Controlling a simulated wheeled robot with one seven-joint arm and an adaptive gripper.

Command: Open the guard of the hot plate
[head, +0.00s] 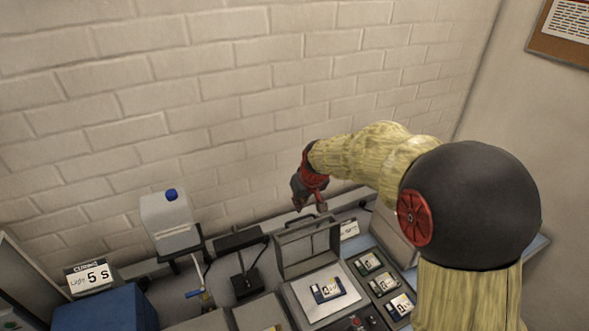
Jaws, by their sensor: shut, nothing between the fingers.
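The hot plate guard (308,229) is a grey frame with a see-through pane and a handle on its top edge. It stands raised, roughly upright, at the back of the hot plate. The hot plate (300,308) is a light flat surface with a small labelled card lying on it, uncovered from above. My gripper (321,206), dark with red parts, is just above the guard's top edge near the handle. It is shut and empty. Whether it touches the guard cannot be told from this view.
Several labelled packs (384,284) sit in a panel to the right. A black stand (246,283) and a white bottle with a blue cap (172,222) are to the left. A blue box (112,308) stands front left, and the brick wall (200,90) is close behind.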

